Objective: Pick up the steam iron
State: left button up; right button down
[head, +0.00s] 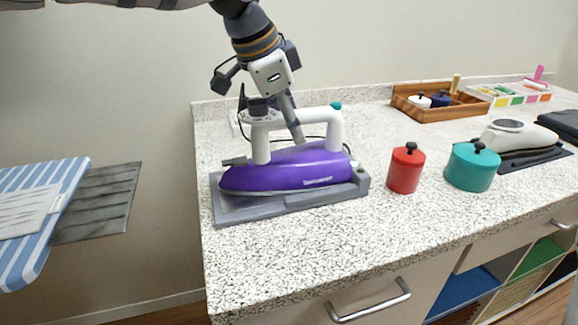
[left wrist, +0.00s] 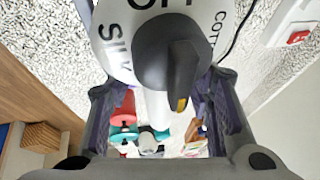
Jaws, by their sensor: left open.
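The steam iron (head: 290,170) has a purple body and a white handle. It sits on a grey rest (head: 290,207) at the left end of the counter in the head view. My left gripper (head: 278,118) reaches down from above at the iron's handle. One finger shows in front of the handle; the other is hard to make out. In the left wrist view the gripper (left wrist: 163,92) is open, with the iron's white dial (left wrist: 118,50) and dark knob between and beyond its fingers. Contact with the handle cannot be told. My right gripper is not in view.
A red canister (head: 405,171) and a teal pot (head: 472,168) stand right of the iron. A second, white-topped iron (head: 515,137), a wooden tray (head: 412,112) and a tray of colored compartments (head: 515,95) lie farther right. A blue-striped ironing board (head: 35,190) is at left.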

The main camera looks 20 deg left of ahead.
pick_arm(q)
grip_shut()
jog(key=shift+r, duration=0.15)
jog(key=shift+w+r, duration=0.1)
jog(key=shift+r, duration=0.35)
jog(key=r, duration=0.2)
jog(key=shift+s+r, duration=0.25)
jog(key=shift+r, duration=0.1)
jog(key=s+d+r, duration=0.1)
jog(key=s+r, duration=0.8)
jog(key=s, duration=0.4)
jog(key=shift+s+d+r, duration=0.2)
jog(key=shift+s+d, duration=0.15)
